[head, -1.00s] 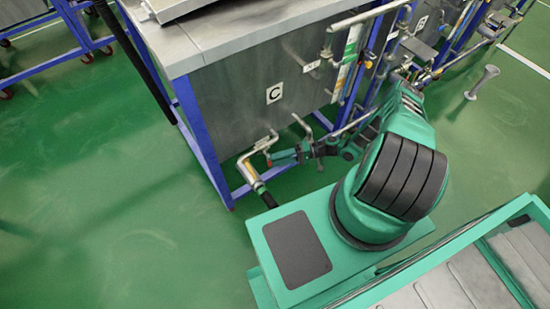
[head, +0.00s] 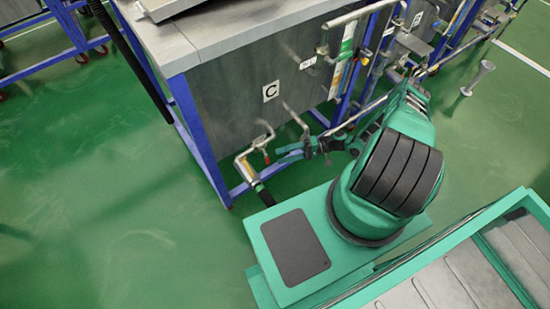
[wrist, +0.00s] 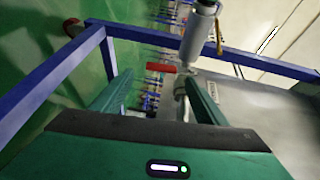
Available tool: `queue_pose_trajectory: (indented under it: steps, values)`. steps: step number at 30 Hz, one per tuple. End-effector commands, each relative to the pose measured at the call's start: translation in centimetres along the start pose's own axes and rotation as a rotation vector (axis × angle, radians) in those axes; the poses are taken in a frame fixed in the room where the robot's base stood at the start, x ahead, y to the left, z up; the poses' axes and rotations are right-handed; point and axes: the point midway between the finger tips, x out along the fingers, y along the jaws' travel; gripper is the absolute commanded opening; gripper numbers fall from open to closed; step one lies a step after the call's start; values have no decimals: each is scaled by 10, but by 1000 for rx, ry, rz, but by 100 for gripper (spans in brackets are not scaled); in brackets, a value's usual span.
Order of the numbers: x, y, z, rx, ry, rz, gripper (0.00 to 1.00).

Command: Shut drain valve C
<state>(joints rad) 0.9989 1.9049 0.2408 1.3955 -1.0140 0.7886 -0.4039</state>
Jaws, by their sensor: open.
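The tank's white C label (head: 270,92) is on its grey side. Below it, a silver drain pipe (head: 243,165) with a bend and a black lower end sticks out near the floor. A small red valve handle (head: 266,157) sits at the pipe's upper end. My gripper (head: 279,153) is just to the right of it, low beside the tank. In the wrist view, my gripper (wrist: 155,92) is open. The red handle (wrist: 161,67) shows beyond the gap between the fingers, beside the silver pipe (wrist: 198,38). Nothing is seen between the fingers.
The tank's blue frame (head: 200,140) has a leg left of the pipe and a low rail behind it. Another bent pipe (head: 295,115) juts out right of the valve. More pipes and valves (head: 365,55) crowd the right. Green floor (head: 90,200) is clear at left.

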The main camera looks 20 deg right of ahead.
Motion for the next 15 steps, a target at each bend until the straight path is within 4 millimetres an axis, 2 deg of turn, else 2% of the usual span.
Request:
queue_pose_trajectory:
  steps: [1,6,10,15]
  values:
    - [-12,1,0,-1,3,3,67]
    - [-40,1,0,0,2,2,67]
    - [-54,1,0,0,1,1,67]
    - [-61,1,0,1,-1,1,67]
